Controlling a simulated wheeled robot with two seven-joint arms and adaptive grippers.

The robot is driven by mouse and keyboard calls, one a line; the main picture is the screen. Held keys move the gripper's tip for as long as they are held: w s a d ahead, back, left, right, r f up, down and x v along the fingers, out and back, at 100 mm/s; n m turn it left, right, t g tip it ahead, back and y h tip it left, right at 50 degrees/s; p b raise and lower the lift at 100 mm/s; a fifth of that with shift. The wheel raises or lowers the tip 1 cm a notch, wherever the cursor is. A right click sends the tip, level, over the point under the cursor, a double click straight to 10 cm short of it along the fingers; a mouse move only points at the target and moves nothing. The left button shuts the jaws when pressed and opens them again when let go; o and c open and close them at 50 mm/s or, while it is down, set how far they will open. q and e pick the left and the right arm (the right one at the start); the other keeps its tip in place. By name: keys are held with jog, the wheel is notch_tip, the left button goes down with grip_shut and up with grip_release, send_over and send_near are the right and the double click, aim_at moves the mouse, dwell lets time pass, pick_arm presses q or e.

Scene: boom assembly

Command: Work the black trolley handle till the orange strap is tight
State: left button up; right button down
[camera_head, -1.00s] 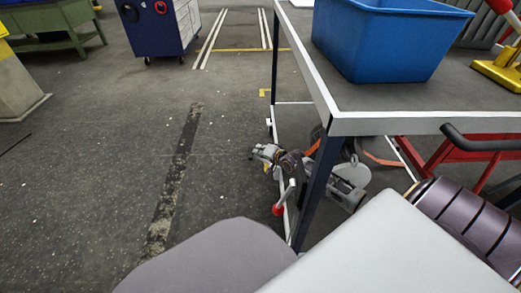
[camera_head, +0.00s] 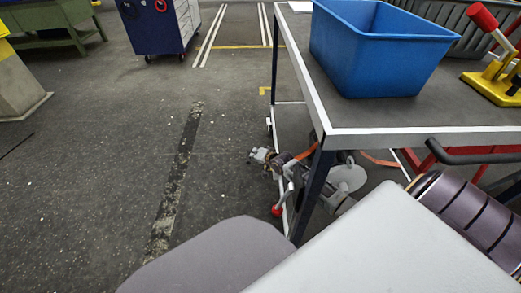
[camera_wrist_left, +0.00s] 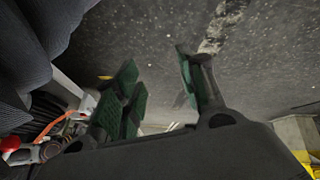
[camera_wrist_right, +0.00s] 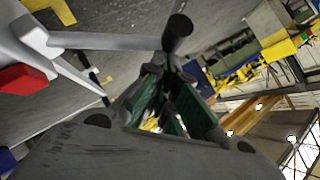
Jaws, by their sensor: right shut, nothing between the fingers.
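A black curved handle (camera_head: 470,155) runs along a red frame at the right of the head view. An orange strap (camera_head: 303,154) shows beside the near table leg; it also shows in the left wrist view (camera_wrist_left: 60,126). Whether it is slack is unclear. My left gripper (camera_wrist_left: 157,85) is open and empty over the floor.
A grey table (camera_head: 440,113) with white edges carries a blue bin (camera_head: 380,50) and a yellow clamp (camera_head: 495,85) with a red grip. A red-tipped lever (camera_head: 279,208) hangs near the table leg. The floor (camera_head: 90,180) on the left is clear.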

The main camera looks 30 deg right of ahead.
aim_at(250, 158)
jog(key=shift+w+a+f+p, duration=0.2)
jog(key=shift+a+f+p, duration=0.2)
jog(key=shift+p, duration=0.25)
jog(key=shift+w+a+f, duration=0.2)
jog(key=shift+a+f, duration=0.15)
jog(key=shift+w+a+f+p, duration=0.2)
jog(key=shift+a+f+p, duration=0.2)
jog(key=shift+f, duration=0.15)
pick_arm(q)
jog(key=shift+g+y, duration=0.4)
jog(key=shift+g, duration=0.1)
jog(key=shift+s+a+r, duration=0.1)
jog(key=shift+a+r, duration=0.15)
jog(key=shift+r, duration=0.6)
jog(key=shift+s+a+r, duration=0.1)
jog(key=shift+a+r, duration=0.15)
jog(key=shift+r, duration=0.6)
jog(key=shift+s+a+r, duration=0.1)
jog(key=shift+a+r, duration=0.15)
jog(key=shift+r, duration=0.6)
pick_arm(e)
jog(key=shift+w+a+f, duration=0.15)
jog(key=shift+f, duration=0.3)
jog(key=shift+w+a+f, duration=0.1)
jog(key=shift+a+f, duration=0.05)
jog(key=shift+f, duration=0.25)
jog(key=shift+s, duration=0.25)
jog(key=v, duration=1.1)
jog(key=shift+r, duration=0.35)
jog(key=shift+s, duration=0.15)
